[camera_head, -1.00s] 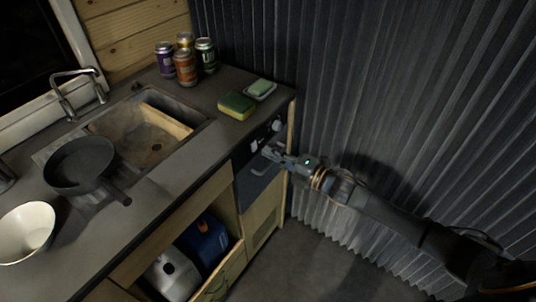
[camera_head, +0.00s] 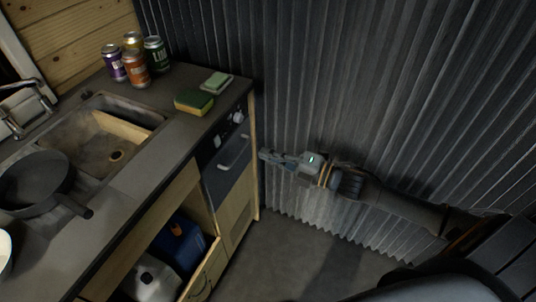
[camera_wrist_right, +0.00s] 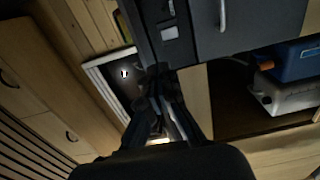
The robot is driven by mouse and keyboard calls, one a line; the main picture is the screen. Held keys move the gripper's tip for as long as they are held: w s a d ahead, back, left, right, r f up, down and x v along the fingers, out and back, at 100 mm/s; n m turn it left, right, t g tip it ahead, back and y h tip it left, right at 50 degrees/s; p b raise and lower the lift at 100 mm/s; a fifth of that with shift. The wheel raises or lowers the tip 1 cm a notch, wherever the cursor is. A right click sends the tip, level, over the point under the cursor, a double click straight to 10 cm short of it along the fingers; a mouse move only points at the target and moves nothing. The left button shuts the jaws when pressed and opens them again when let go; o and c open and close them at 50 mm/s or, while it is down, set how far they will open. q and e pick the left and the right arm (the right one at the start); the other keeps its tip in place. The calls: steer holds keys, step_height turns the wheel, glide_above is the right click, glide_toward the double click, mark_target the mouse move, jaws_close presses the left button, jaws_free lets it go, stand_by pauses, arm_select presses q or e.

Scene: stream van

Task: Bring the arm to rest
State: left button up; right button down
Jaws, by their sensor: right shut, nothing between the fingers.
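My right gripper (camera_head: 266,156) is shut and empty in the head view. It hangs in the air just right of the counter's end, beside the small oven (camera_head: 228,150) with its bar handle and knobs, and in front of the corrugated wall. My right arm reaches in from the lower right. In the right wrist view my right gripper (camera_wrist_right: 160,72) shows dark fingers close together, with nothing seen between them. The oven front (camera_wrist_right: 250,25) fills the top of that view. My left gripper is not in view.
The counter holds a sink (camera_head: 90,135), a dark pan (camera_head: 32,182), several cans (camera_head: 136,70), a green-yellow sponge (camera_head: 193,102) and a soap dish (camera_head: 217,82). The floor (camera_head: 290,255) is clear.

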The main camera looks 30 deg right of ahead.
steer(key=s+d+f+m+h, duration=0.1)
steer(key=d+f+m+h, duration=0.3)
steer(key=f, duration=0.5)
steer(key=d+f+m+h, duration=0.3)
steer(key=d+f+m, duration=0.15)
steer(key=f, duration=0.55)
steer(key=s+d+f+m+g+h, duration=0.1)
steer(key=s+f+m+g+h, duration=0.15)
steer(key=s+f, duration=0.4)
steer(key=s+f+m+g+h, duration=0.15)
steer(key=s+f+m, duration=0.25)
steer(key=f, duration=0.5)
steer(key=s+a+f+m+g, duration=0.2)
steer(key=s+f, duration=0.4)
steer(key=s, duration=0.4)
steer(key=s+a+f+m+g, duration=0.3)
steer(key=s+f, duration=0.3)
steer(key=s, duration=0.5)
steer(key=s+a+f+m+g, duration=0.3)
steer(key=s+a+f+g, duration=0.1)
steer(key=s, duration=0.7)
steer(key=shift+s+a+f, duration=0.2)
steer(key=shift+a+f, duration=0.4)
steer(key=shift+f, duration=0.35)
